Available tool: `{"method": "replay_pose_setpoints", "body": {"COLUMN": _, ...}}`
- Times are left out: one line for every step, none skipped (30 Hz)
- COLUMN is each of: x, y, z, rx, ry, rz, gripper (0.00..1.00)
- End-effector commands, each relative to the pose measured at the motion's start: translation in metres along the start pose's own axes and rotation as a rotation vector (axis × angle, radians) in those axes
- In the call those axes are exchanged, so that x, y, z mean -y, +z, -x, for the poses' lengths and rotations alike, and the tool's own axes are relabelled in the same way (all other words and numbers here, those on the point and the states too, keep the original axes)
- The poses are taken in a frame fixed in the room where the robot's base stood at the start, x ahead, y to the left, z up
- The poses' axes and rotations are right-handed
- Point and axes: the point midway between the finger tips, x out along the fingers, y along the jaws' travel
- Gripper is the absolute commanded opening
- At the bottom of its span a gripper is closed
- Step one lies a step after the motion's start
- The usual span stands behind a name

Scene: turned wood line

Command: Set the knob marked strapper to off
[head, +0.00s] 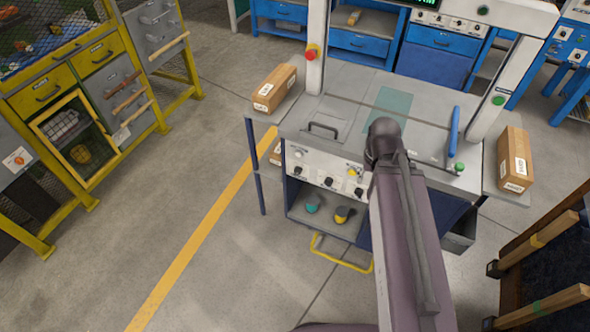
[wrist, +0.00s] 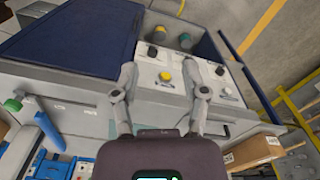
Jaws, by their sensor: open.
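The front of the grey strapping machine carries a pale control panel (head: 325,174) with several dark knobs, among them a lower middle knob (head: 328,182) and a lower right knob (head: 359,191), plus a yellow knob (head: 352,172). The labels are too small to read, so I cannot tell which knob is marked strapper. In the wrist view, my gripper (wrist: 160,72) is open and empty over the panel. The yellow knob (wrist: 166,76) shows between its fingers, with dark knobs (wrist: 152,52) (wrist: 220,70) near the finger ends. In the head view, my arm hides the gripper.
A shelf under the panel holds a teal item (head: 312,204) and a yellow-and-dark item (head: 343,214). Cardboard boxes (head: 275,88) (head: 515,160) stand on either side. A yellow rail (head: 340,254) juts out low in front.

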Motion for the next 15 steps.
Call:
{"method": "replay_pose_setpoints", "body": {"x": 0.0, "y": 0.0001, "z": 0.0, "rx": 0.0, "ry": 0.0, "rz": 0.0, "gripper": 0.57}}
{"method": "replay_pose_setpoints", "body": {"x": 0.0, "y": 0.0001, "z": 0.0, "rx": 0.0, "ry": 0.0, "rz": 0.0, "gripper": 0.57}}
{"method": "replay_pose_setpoints", "body": {"x": 0.0, "y": 0.0001, "z": 0.0, "rx": 0.0, "ry": 0.0, "rz": 0.0, "gripper": 0.57}}
{"method": "replay_pose_setpoints", "body": {"x": 0.0, "y": 0.0001, "z": 0.0, "rx": 0.0, "ry": 0.0, "rz": 0.0, "gripper": 0.57}}
{"method": "replay_pose_setpoints", "body": {"x": 0.0, "y": 0.0001, "z": 0.0, "rx": 0.0, "ry": 0.0, "rz": 0.0, "gripper": 0.57}}
{"method": "replay_pose_setpoints", "body": {"x": 0.0, "y": 0.0001, "z": 0.0, "rx": 0.0, "ry": 0.0, "rz": 0.0, "gripper": 0.57}}
{"method": "replay_pose_setpoints", "body": {"x": 0.0, "y": 0.0001, "z": 0.0, "rx": 0.0, "ry": 0.0, "rz": 0.0, "gripper": 0.57}}
{"method": "replay_pose_setpoints", "body": {"x": 0.0, "y": 0.0001, "z": 0.0, "rx": 0.0, "ry": 0.0, "rz": 0.0, "gripper": 0.57}}
{"method": "replay_pose_setpoints", "body": {"x": 0.0, "y": 0.0001, "z": 0.0, "rx": 0.0, "ry": 0.0, "rz": 0.0, "gripper": 0.57}}
{"method": "replay_pose_setpoints", "body": {"x": 0.0, "y": 0.0001, "z": 0.0, "rx": 0.0, "ry": 0.0, "rz": 0.0, "gripper": 0.6}}
{"method": "replay_pose_setpoints", "body": {"x": 0.0, "y": 0.0, "z": -0.0001, "rx": 0.0, "ry": 0.0, "rz": 0.0, "gripper": 0.69}}
{"method": "replay_pose_setpoints", "body": {"x": 0.0001, "y": -0.0001, "z": -0.0004, "rx": 0.0, "ry": 0.001, "rz": 0.0, "gripper": 0.81}}
{"method": "replay_pose_setpoints", "body": {"x": 0.0001, "y": -0.0002, "z": -0.001, "rx": -0.001, "ry": 0.001, "rz": -0.001, "gripper": 0.84}}
{"method": "replay_pose_setpoints", "body": {"x": 0.0002, "y": -0.0004, "z": -0.0018, "rx": -0.001, "ry": 0.003, "rz": -0.001, "gripper": 0.84}}
{"method": "replay_pose_setpoints", "body": {"x": 0.0004, "y": -0.0008, "z": -0.0034, "rx": -0.002, "ry": 0.006, "rz": -0.003, "gripper": 0.84}}
